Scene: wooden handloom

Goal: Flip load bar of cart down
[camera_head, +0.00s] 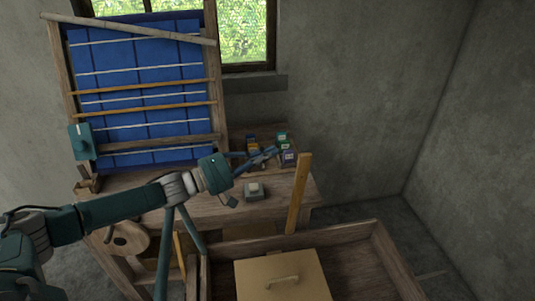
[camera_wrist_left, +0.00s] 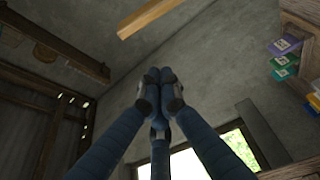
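The cart (camera_head: 375,262) is a wooden box at the bottom right of the head view. Its load bar (camera_head: 299,194) appears to be the light wooden bar standing almost upright at the cart's far side. What seems to be the same bar (camera_wrist_left: 152,16) crosses the top of the left wrist view, apart from the fingers. My left gripper (camera_head: 268,156) is left of the bar's upper end in the head view, over the workbench. Its blue fingers (camera_wrist_left: 160,76) come together at the tips with nothing visible between them. My right gripper is out of view.
A lidded box (camera_head: 282,276) with a handle sits in the cart. The workbench (camera_head: 290,206) holds a small grey container (camera_head: 254,191) and several coloured boxes (camera_head: 285,149). The loom with blue cloth (camera_head: 130,90) stands at the left. Floor at the right is clear.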

